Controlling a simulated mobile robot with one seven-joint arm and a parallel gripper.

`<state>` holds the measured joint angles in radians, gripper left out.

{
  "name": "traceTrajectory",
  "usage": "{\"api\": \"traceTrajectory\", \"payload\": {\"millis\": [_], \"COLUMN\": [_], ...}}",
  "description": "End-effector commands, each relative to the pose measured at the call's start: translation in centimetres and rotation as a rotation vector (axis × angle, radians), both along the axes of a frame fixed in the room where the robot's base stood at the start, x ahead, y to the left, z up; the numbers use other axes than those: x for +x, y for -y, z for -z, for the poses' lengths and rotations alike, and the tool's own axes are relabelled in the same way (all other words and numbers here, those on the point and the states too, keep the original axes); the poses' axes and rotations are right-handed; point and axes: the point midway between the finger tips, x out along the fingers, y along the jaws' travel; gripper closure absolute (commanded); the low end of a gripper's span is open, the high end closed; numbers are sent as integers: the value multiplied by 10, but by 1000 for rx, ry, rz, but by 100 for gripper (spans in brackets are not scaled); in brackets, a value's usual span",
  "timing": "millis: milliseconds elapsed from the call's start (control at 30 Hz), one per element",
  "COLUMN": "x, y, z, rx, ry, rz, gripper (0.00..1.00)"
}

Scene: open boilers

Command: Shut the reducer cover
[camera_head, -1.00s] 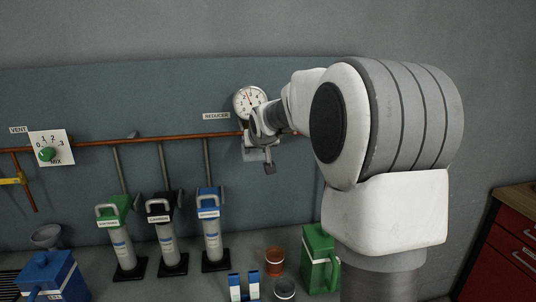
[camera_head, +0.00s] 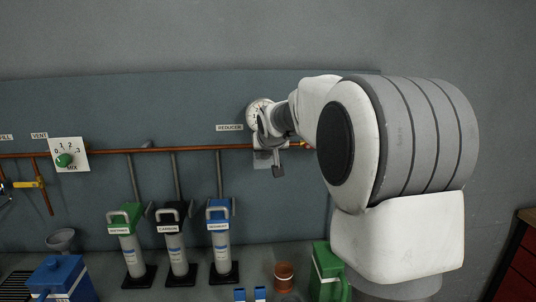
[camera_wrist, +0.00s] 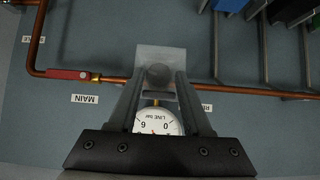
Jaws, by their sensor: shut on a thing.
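The reducer is the unit on the copper pipe under a round white gauge (camera_head: 257,113), beside the label REDUCER (camera_head: 229,127). A pale, see-through cover plate (camera_wrist: 145,57) shows in the wrist view, with a round dark grey knob (camera_wrist: 159,75) at its middle. My gripper (camera_wrist: 160,84) has a finger on either side at the plate's near part and is shut on the cover. The gauge face (camera_wrist: 158,122) shows between the fingers. In the head view my gripper (camera_head: 268,135) hides part of the gauge and reducer; the exact finger contact is hidden.
A copper pipe (camera_head: 120,151) runs along the wall panel. Left are a green mix knob (camera_head: 64,160) and a yellow valve handle (camera_head: 27,184). Several pump-like cylinders (camera_head: 175,250) stand below, with a green can (camera_head: 325,270) and brown pot (camera_head: 284,275). A red handle (camera_wrist: 68,74) sits on the pipe.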

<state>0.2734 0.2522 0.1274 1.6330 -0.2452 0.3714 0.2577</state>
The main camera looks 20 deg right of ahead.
Motion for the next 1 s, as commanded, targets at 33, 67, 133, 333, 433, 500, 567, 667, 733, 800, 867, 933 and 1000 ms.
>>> {"api": "traceTrajectory", "payload": {"millis": [33,67,133,333,433,500,567,667,733,800,867,933,1000], "x": [4,4,4,3,-1,-7,-14,-29,-41,-52,-62,-74,-86], "y": [1,1,1,1,-1,-3,-4,-8,-10,-13,-15,-18,-21], "z": [-5,-5,-4,-5,-9,-14,-19,-30,-37,-46,-53,-62,-71], "rx": [-3,-3,-3,-3,-3,-3,-3,-2,-3,-3,-4,-3,-4], "ry": [19,19,19,19,21,23,23,21,19,18,16,16,15], "rz": [-2,-2,-2,-2,-2,-3,-3,-2,-2,0,-1,-1,-1], "gripper": [100,100,46,20,20,20,20,20,20,20,20,20,20]}}
